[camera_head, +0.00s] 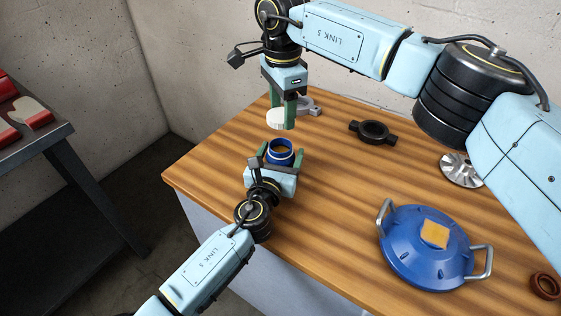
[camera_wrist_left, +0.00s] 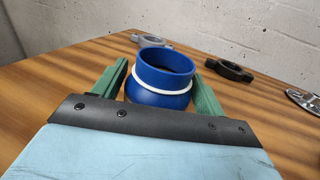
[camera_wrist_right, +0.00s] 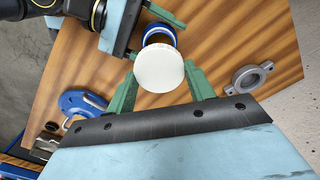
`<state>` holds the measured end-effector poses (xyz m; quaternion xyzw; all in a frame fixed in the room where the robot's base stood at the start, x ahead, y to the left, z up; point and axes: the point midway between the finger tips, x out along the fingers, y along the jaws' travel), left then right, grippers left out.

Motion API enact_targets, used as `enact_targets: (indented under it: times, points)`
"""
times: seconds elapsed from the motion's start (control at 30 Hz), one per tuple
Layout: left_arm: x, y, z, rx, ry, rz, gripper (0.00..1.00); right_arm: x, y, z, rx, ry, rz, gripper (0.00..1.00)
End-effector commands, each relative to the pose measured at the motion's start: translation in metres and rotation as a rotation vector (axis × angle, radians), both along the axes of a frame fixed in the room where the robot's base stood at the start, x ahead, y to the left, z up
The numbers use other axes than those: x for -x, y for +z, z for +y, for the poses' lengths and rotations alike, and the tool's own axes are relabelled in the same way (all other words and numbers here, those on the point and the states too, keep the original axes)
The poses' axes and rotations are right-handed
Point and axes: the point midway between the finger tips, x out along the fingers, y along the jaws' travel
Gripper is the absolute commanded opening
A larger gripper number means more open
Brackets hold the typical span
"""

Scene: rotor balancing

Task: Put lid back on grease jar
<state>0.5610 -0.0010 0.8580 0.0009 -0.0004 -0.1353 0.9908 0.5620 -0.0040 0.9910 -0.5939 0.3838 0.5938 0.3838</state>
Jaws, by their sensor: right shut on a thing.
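In the right wrist view the lid (camera_wrist_right: 159,69) partly covers the jar (camera_wrist_right: 160,35).
A grey ring-shaped part (camera_head: 309,106) lies behind the lid, and a black one (camera_head: 373,132) to its right.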

Motion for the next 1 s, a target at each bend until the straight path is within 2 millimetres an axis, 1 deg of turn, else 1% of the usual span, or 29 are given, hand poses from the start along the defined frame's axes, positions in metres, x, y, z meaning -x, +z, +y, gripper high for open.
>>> enact_targets:
  times: [0.03,0.3,0.33,0.37,0.47,0.53,0.8,0.87,1.0]
  points:
    - [0.0,0.0,0.0,0.0,0.0,0.0,0.65,0.0,0.0,0.0,0.0,0.0,0.0,0.33]
    - [0.0,0.0,0.0,-0.001,0.0,0.0,0.3,0.0,0.0,0.0,0.0,0.0,0.0,0.33]
    - [0.0,0.0,0.0,-0.001,0.0,0.0,0.26,0.0,0.0,0.0,0.0,0.0,0.0,0.33]
    - [0.0,0.0,0.0,-0.001,0.0,0.0,0.24,0.0,0.0,0.0,0.0,0.0,0.0,0.33]
    - [0.0,0.0,0.0,-0.001,0.0,0.001,0.24,0.0,-0.002,0.0,0.0,0.0,0.001,0.32]
    - [0.0,0.0,0.0,-0.001,0.0,0.001,0.24,0.0,-0.008,0.0,0.001,0.0,0.002,0.32]
    - [0.0,-0.001,0.0,-0.001,0.0,0.001,0.24,0.001,-0.047,0.0,0.002,0.0,0.001,0.32]
    - [0.0,-0.001,0.0,-0.001,0.0,0.001,0.24,0.001,-0.05,0.001,0.002,0.0,-0.001,0.32]
    - [0.0,-0.001,0.0,-0.001,0.0,0.001,0.24,0.0,-0.05,0.001,0.001,0.0,-0.001,0.33]
